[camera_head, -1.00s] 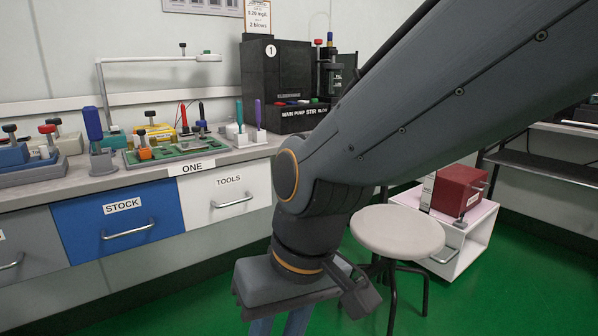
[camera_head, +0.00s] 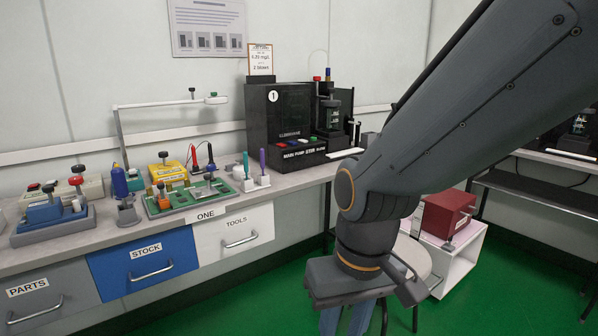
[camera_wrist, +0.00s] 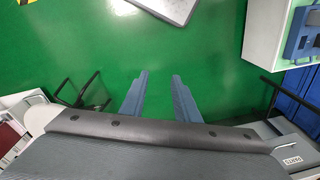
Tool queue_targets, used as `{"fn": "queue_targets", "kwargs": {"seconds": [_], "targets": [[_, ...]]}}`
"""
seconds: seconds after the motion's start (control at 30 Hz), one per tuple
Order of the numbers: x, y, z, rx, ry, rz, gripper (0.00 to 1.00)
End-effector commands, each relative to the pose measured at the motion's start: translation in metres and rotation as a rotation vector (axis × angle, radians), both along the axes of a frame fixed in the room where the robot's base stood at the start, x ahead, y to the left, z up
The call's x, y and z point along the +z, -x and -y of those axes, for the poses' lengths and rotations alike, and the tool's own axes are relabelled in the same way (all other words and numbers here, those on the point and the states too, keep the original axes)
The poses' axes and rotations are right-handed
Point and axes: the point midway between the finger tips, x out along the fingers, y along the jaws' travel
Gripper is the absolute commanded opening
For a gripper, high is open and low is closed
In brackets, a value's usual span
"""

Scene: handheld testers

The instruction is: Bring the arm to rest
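My gripper (camera_head: 345,322) hangs below my bent arm at the bottom of the head view, fingers pointing down, partly cut off by the frame edge. In the wrist view its two blue-grey fingers (camera_wrist: 160,76) stand apart with only green floor (camera_wrist: 155,40) between them. It is open and holds nothing. My arm reaches in from the upper right and folds down at a joint in front of a round stool (camera_head: 417,254), which it partly hides. The gripper is clear of the bench (camera_head: 75,250) to its left.
The bench carries a green board (camera_head: 160,207), a grey cup (camera_head: 127,211), a tool stand (camera_head: 252,184) and a black pump station (camera_head: 285,115). Drawers below are shut. A white cart (camera_head: 465,258) bears a red box (camera_head: 447,212). Green floor (camera_head: 240,305) is open in front.

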Motion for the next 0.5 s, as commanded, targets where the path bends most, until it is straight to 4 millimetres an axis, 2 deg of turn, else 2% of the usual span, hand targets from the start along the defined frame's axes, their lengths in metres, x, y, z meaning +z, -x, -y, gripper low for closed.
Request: {"fn": "queue_targets", "kwargs": {"seconds": [0.03, 0.5], "targets": [[0.017, 0.002, 0.008, -0.021, 0.006, -0.003, 0.29], [0.098, 0.007, 0.074, -0.181, 0.053, -0.021, 0.29]]}}
